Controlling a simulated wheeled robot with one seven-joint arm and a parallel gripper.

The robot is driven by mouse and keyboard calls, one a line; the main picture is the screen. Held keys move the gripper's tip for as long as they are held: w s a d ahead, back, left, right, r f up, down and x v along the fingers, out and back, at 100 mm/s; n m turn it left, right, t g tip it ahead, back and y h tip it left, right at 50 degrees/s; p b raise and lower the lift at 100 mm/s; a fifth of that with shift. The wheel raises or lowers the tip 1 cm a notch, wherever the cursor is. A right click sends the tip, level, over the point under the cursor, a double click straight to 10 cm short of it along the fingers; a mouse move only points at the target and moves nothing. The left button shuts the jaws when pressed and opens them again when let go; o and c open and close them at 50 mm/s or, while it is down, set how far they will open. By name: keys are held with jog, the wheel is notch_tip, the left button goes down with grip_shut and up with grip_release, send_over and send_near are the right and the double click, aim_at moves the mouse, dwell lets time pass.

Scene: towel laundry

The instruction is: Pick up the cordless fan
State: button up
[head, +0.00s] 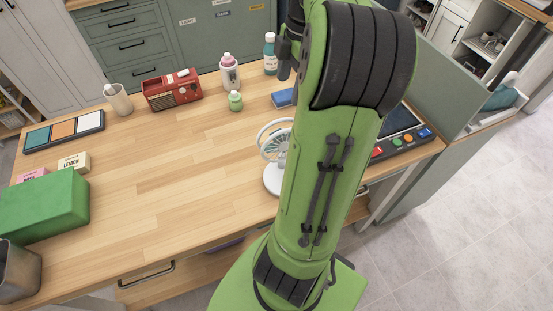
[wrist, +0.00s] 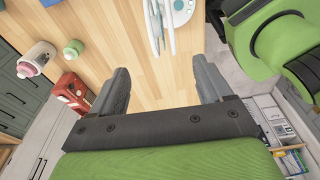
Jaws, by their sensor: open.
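The cordless fan, white with a round caged head and a round base (head: 272,180), stands on the wooden table, its right side hidden behind my green arm. In the wrist view the fan (wrist: 183,8) shows at the top edge, its base with small buttons and its thin head partly cut off. My gripper (wrist: 161,66) is open, its two dark grey fingers wide apart with only wooden tabletop between them. The fan lies beyond the fingertips in that view, apart from them.
A green box (head: 45,205) is at left. A console with coloured buttons (head: 403,138) is at right. The table's middle is clear.

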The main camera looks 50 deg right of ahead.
aim_at(283, 124)
jog(key=f, duration=0.2)
jog(key=f+b, duration=0.1)
jog(key=f, duration=0.5)
jog(key=shift+w+a+f+b, duration=0.1)
jog(key=shift+w+a+b, duration=0.25)
jog(key=shift+a, duration=0.05)
jog(key=shift+w+a+f+b, duration=0.1)
jog(key=shift+a+f+b, duration=0.05)
jog(key=shift+f, duration=0.75)
jog(key=shift+a+f+b, duration=0.15)
jog(key=shift+f+b, duration=0.05)
jog(key=shift+f, duration=0.7)
jog(key=shift+w+a+f+b, duration=0.1)
jog(key=shift+a+f+b, duration=0.05)
jog(key=shift+f, duration=0.75)
jog(key=shift+f, duration=0.25)
grip_shut()
